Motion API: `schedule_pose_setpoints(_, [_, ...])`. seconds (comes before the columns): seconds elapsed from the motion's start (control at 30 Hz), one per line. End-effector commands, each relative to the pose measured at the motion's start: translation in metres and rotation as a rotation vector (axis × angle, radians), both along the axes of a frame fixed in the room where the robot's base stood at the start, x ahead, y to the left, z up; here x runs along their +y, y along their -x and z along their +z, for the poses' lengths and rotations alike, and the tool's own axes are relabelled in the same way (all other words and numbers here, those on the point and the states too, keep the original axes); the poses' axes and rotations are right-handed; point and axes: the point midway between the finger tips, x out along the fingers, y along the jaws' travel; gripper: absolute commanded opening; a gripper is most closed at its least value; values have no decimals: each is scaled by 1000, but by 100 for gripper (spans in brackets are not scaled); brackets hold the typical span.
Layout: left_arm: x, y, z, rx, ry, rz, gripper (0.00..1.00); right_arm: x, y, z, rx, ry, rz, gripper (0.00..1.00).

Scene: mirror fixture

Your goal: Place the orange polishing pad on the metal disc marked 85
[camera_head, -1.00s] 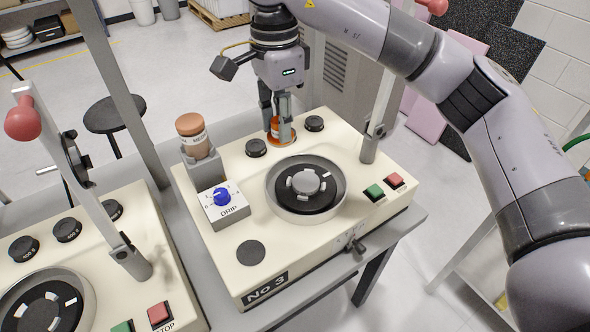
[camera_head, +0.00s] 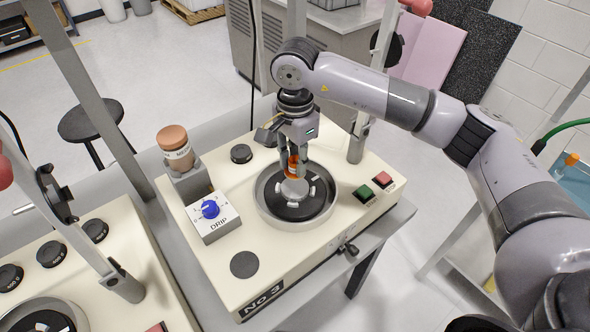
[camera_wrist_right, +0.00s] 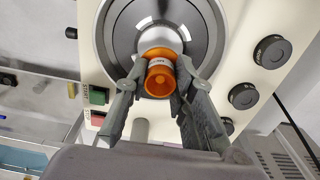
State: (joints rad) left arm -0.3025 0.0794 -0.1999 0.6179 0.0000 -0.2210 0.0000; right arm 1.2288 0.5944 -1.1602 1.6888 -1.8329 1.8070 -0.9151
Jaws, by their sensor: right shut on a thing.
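The orange polishing pad (camera_head: 293,165) is held between the fingers of my right gripper (camera_head: 293,160). It is over the far part of the dark round basin (camera_head: 263,205) on the No 3 machine. The pale metal disc (camera_head: 294,189) sits at the basin's centre, partly hidden by the pad. In the wrist view the fingers are closed on both sides of the pad (camera_wrist_right: 160,83), and the disc (camera_wrist_right: 158,38) shows just beyond it. I cannot tell whether they touch. No 85 marking is readable. My left gripper is not in view.
A blue-knobbed DRIP box (camera_head: 212,222) and an orange-brown capped bottle (camera_head: 175,148) stand left of the basin. Green (camera_head: 364,193) and red (camera_head: 382,178) buttons lie to the right. An upright post (camera_head: 372,95) rises behind right. A second machine (camera_head: 105,275) is at left.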

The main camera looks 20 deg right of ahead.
Motion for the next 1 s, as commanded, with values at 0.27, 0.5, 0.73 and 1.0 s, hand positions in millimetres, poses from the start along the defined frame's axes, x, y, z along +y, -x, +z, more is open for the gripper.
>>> schedule_pose_setpoints(0.27, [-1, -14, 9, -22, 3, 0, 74, 0, 1, -24, 4, 0, -1, 0])
schedule_pose_setpoints(0.5, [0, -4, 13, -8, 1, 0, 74, 0, 0, -49, -1, 0, 0, 0])
schedule_pose_setpoints(0.73, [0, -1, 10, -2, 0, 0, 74, 0, 0, -50, -1, 0, 0, 0])
schedule_pose_setpoints(1.0, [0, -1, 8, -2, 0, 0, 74, 0, 0, -51, -1, 0, -1, 35])
